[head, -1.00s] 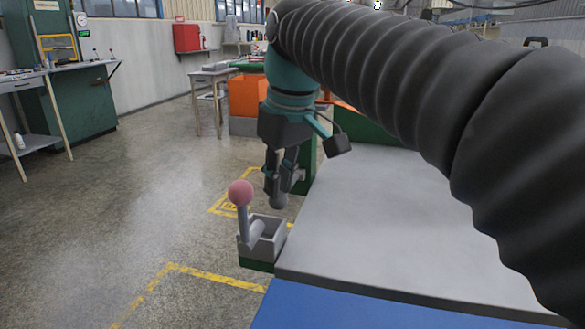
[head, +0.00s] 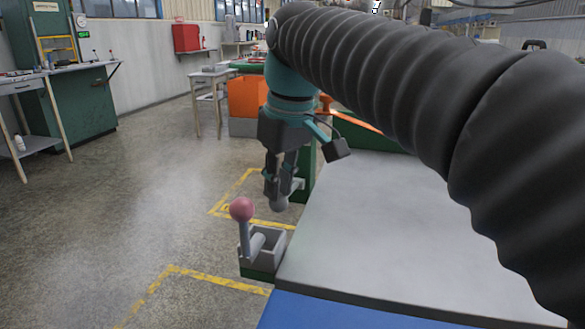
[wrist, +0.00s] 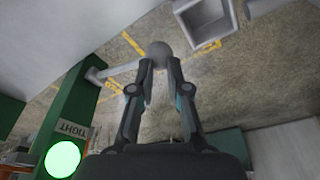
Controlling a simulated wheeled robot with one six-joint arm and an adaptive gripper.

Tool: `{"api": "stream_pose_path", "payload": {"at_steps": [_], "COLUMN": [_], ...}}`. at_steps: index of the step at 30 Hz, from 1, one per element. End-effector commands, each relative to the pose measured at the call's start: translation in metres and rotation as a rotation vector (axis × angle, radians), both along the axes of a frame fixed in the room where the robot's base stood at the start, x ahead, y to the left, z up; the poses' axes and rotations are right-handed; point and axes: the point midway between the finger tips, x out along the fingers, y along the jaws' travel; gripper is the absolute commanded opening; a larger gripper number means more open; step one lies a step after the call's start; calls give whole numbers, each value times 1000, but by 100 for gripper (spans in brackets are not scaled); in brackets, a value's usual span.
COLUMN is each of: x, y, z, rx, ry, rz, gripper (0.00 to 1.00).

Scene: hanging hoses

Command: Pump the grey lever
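The grey lever has a round grey knob (wrist: 159,49) and a pale rod (wrist: 112,71) that runs to a green post (wrist: 68,112) in the wrist view. In the head view its knob (head: 279,204) shows just under my fingertips. My gripper (head: 279,194) points down from the arm. In the wrist view its fingers (wrist: 159,64) close in on the knob from both sides and appear to pinch it. The far side of the knob is hidden. In the head view the rod is partly hidden behind the fingers.
A pink-knobbed lever (head: 242,209) stands in a grey box (head: 274,242) nearer to me. A broad grey top (head: 390,220) lies to the right. The floor on the left is open.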

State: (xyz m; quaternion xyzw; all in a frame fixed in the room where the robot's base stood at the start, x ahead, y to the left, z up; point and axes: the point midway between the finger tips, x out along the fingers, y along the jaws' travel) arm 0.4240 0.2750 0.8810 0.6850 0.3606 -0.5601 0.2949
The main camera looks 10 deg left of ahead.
Motion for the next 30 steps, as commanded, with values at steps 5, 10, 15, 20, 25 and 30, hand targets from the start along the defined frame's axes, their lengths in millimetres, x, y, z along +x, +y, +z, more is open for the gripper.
{"api": "stream_pose_path", "payload": {"at_steps": [5,10,15,20,25,30], "x": [1,2,6,12,18,21], "y": [0,0,0,-1,-1,-2], "z": [17,21,31,42,51,59], "rx": [1,1,0,0,1,0], "ry": [1,1,0,0,0,0], "rz": [0,0,-1,-2,-2,-1], "gripper": [15,15,15,15,15,15]}}
